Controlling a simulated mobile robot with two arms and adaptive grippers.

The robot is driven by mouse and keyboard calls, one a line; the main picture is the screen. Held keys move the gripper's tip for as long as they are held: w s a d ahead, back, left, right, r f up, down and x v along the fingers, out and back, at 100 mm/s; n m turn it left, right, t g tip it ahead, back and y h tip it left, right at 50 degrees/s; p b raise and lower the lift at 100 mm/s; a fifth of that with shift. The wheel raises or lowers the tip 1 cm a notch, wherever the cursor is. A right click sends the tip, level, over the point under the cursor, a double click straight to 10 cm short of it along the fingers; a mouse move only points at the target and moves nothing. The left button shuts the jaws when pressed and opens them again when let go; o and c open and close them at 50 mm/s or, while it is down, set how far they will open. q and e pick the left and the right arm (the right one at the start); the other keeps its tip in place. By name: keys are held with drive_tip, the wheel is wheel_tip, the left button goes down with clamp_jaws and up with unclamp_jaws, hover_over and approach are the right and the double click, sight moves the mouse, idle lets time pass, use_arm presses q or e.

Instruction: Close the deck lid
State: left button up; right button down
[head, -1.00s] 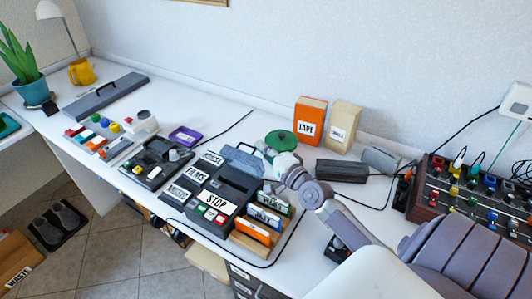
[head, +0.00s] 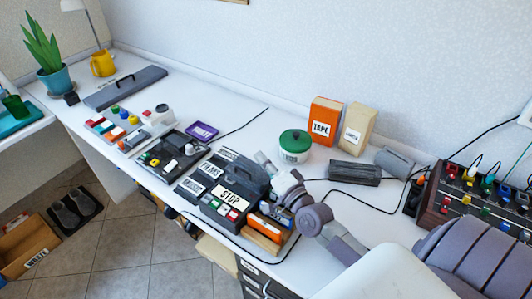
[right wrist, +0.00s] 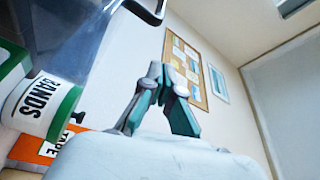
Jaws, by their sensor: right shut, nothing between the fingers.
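The deck (head: 212,208) is a dark grey box with a STOP label, near the front edge of the desk. Its lid (head: 246,172) is a grey, see-through panel at the deck's back, partly hidden by my right gripper. In the right wrist view the lid (right wrist: 72,38) and its dark handle (right wrist: 150,10) are at upper left. The lid looks tilted up; its exact angle is unclear. My right gripper (head: 262,158) is shut and empty, beside the lid's right side; I cannot tell if they touch. Its teal-padded fingers (right wrist: 166,72) show in the wrist view. My left gripper is out of view.
Labelled cassettes (head: 268,232) stand right of the deck. A green-lidded tin (head: 294,147), an orange TAPE box (head: 324,122) and a dark case (head: 354,173) are behind my right arm. A mixer board (head: 470,195) is at right. A cable runs around the deck.

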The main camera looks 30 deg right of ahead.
drive_tip(key=shift+s+a+f, duration=0.1)
drive_tip(key=shift+a, duration=0.2)
idle(0.5)
wheel_tip(320, 180, up, 10)
idle(0.4)
